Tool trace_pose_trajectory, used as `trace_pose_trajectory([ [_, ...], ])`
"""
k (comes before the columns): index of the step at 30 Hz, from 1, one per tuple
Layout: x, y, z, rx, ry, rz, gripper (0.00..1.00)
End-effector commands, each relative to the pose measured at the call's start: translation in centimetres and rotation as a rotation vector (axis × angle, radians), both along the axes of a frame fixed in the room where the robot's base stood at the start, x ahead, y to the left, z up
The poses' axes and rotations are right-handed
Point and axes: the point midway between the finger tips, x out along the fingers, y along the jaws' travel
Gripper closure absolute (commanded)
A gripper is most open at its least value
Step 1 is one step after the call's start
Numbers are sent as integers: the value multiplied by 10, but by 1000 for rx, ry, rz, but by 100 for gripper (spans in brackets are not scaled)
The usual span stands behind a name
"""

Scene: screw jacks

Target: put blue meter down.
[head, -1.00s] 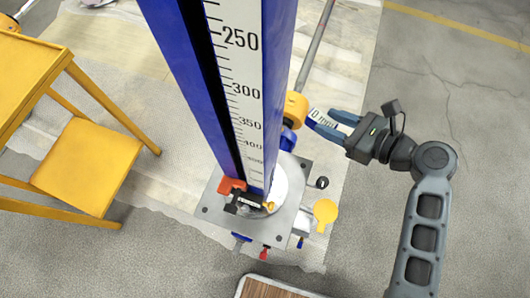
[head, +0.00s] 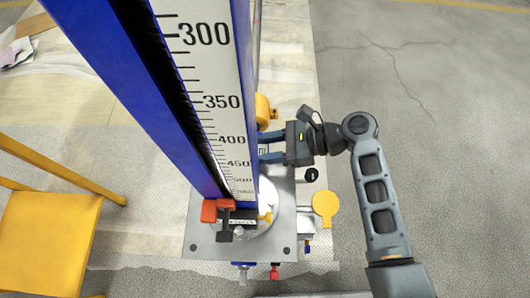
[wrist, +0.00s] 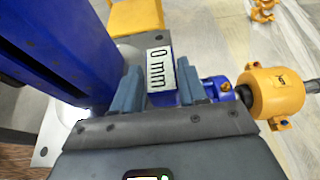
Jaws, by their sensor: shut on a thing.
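A blue meter piece (wrist: 162,98) with a white "0 mm" label sits between my two blue fingers in the wrist view. My gripper (head: 268,146) is shut on it; in the wrist view the gripper (wrist: 160,90) has one finger on each side. In the head view the piece is mostly hidden beside the tall blue column. This column (head: 160,110) carries a white millimetre scale (head: 222,115) and stands on a grey metal base plate (head: 205,235). I cannot tell whether the piece touches the column or plate.
An orange cylinder on a rod (wrist: 272,92) is to the right of my gripper. A yellow disc (head: 326,203) sticks out at the plate's right side. A yellow chair-like stand (head: 45,240) is at the left. Open concrete floor (head: 440,110) lies to the right.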

Motion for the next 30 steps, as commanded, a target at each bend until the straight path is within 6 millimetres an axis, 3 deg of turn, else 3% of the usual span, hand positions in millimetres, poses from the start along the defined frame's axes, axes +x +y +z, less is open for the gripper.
trace_pose_trajectory([
  [5,0,0,-27,0,1,1,100],
  [15,0,0,-29,0,1,0,100],
  [16,0,0,-29,0,2,-1,57],
  [24,0,0,-29,0,1,1,32],
  [30,-2,1,-29,0,4,4,32],
])
